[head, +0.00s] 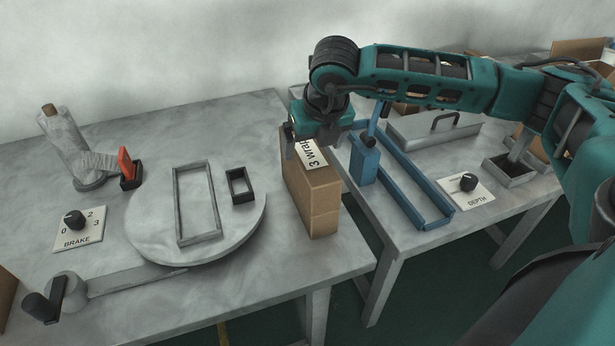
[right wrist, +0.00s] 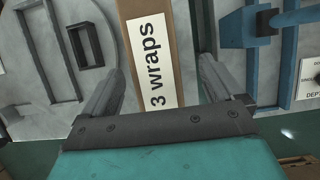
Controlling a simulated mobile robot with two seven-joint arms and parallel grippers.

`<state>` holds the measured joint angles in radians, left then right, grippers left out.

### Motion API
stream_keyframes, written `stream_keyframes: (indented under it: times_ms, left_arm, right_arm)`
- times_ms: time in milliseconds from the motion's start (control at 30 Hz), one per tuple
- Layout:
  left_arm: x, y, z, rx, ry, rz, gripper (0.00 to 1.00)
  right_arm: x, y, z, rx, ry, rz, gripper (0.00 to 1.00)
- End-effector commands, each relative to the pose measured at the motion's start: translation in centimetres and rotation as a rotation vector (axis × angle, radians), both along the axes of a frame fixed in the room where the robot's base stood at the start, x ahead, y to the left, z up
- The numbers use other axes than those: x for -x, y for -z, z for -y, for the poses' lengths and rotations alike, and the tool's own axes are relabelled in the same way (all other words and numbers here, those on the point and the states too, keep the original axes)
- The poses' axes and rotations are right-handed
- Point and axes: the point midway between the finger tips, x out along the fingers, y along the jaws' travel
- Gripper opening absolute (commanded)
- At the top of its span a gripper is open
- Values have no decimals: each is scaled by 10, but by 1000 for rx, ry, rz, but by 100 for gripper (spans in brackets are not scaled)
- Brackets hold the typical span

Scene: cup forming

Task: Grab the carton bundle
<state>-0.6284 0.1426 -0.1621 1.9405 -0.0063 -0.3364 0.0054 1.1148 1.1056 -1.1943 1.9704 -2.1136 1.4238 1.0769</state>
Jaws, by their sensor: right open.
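The carton bundle (head: 315,205) is a tall brown block standing upright at the right edge of the left table in the head view. Its top bears a white label reading "3 wraps" (head: 311,154). My right gripper (head: 312,146) is just above the bundle, pointing down. In the right wrist view, the fingers of the open right gripper (right wrist: 160,72) lie on either side of the bundle (right wrist: 184,60), with the label between them. A gap shows on each side, and I cannot tell how far the fingertips reach down. My left gripper is not in view.
A round turntable (head: 150,232) with a grey frame (head: 197,205) and a small dark frame (head: 240,186) is left of the bundle. A blue fixture (head: 425,205) stands close on the right table. A gap separates the tables. A brake dial (head: 75,220) is at left.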

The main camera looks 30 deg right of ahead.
Motion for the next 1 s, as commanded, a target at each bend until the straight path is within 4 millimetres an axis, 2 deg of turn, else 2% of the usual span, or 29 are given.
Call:
stream_keyframes:
  times_ms: [300, 600, 1000]
  left_arm:
    - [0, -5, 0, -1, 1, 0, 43]
    - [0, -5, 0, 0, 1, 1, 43]
    - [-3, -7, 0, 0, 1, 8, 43]
  right_arm:
    - [-13, 41, -3, -2, 1, -2, 94]
    - [-15, 46, -3, -1, 0, -1, 93]
    - [-15, 45, -3, -1, 0, -1, 54]
